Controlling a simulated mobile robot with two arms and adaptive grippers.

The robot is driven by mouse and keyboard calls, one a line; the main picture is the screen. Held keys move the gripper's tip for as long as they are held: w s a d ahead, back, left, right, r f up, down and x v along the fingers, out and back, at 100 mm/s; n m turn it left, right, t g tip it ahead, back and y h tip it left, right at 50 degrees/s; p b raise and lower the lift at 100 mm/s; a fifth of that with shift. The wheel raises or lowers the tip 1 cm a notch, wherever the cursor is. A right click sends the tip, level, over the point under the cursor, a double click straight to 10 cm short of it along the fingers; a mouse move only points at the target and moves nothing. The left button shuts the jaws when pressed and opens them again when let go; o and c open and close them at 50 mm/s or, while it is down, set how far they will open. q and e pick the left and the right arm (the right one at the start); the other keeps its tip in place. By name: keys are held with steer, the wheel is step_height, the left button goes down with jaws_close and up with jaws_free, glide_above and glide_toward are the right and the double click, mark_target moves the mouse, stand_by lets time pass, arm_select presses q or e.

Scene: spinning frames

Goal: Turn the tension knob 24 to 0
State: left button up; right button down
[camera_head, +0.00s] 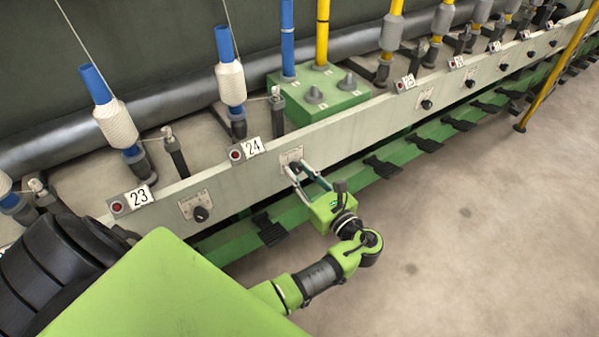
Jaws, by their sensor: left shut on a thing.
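The tension knob 24 (295,167) is a small black knob on a pale scale plate (291,155) on the front rail, just right of the number 24 label (253,147). My left gripper (298,172) reaches up to it from the front, its two pale fingers on either side of the knob and shut on it. The fingers cover part of the knob, and its pointer and the scale marks are too small to read. My right gripper does not show.
Knob 23 (201,214) sits on the rail to the left, and another knob (427,104) to the right. Black pedals (381,167) stick out below the rail. A yellow post (551,68) stands at the right. The floor (470,230) in front is clear.

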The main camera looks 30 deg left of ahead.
arm_select(q)
steer(key=shift+n, duration=0.8)
steer(key=n, duration=0.2)
steer(key=shift+n+p, duration=0.3)
steer(key=shift+p, duration=0.1)
steer(key=n+b, duration=0.1)
steer(key=n, duration=0.4)
steer(key=shift+w+n, duration=0.1)
steer(key=shift+n, duration=0.2)
steer(key=o, duration=1.1)
